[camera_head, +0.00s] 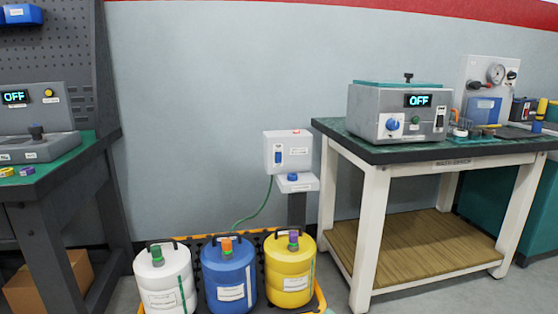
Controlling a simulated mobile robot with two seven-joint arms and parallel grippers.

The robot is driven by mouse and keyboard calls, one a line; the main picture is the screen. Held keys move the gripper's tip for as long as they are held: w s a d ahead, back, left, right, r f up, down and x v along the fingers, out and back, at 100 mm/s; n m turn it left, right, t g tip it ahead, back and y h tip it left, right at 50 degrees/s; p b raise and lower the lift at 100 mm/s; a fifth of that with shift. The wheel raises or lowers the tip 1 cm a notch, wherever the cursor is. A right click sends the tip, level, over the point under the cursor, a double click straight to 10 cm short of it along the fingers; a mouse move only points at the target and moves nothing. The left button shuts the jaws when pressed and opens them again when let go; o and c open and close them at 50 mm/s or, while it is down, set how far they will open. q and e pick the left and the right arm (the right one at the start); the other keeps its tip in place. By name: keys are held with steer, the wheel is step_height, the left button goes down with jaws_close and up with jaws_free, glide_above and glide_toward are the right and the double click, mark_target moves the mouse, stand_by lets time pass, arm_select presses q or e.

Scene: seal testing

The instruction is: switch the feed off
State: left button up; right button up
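A white wall-side box (288,152) stands on a dark post in the middle, with a blue element (278,157) and a label on its front and a small red part (296,131) on top. Below it is a small white block (297,183) with a blue knob (292,177). A green hose (257,212) runs from this unit down behind the drums. I cannot tell the position of any switch on it. Neither of my grippers is in view.
White (164,278), blue (229,278) and yellow (290,272) drums stand in a yellow-edged tray (320,296). The right bench (360,142) carries a grey machine (380,121) reading OFF. A left bench (50,174) holds a console (35,148), also reading OFF.

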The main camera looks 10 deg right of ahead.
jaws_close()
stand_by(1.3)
